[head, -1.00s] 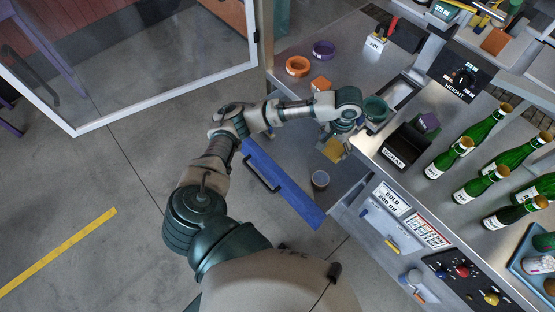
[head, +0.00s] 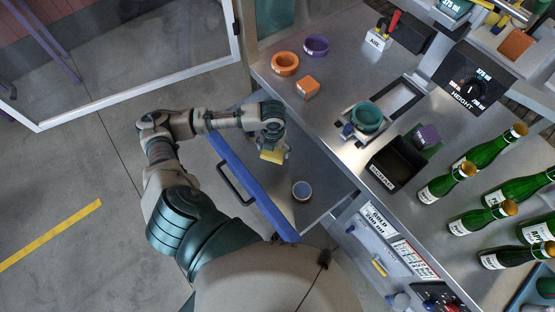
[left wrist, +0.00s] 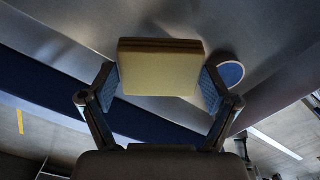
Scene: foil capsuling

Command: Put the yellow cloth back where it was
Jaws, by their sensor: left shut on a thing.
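The yellow cloth (head: 272,156), a folded block, is held between the fingers of my left gripper (head: 271,147). In the left wrist view the cloth (left wrist: 160,68) sits squarely between the two blue finger pads. The gripper and cloth are over the open drawer (head: 322,186) with the blue front (head: 250,185). I cannot tell exactly how high above the drawer floor the cloth is. A small round tin (head: 302,190) stands in the drawer to the right of the cloth. My right gripper does not show.
On the steel bench are an orange ring (head: 285,63), a purple ring (head: 316,45), an orange block (head: 307,88) and a teal ring (head: 367,117) on a fixture. A black bin (head: 394,167) and several green bottles (head: 447,184) stand to the right.

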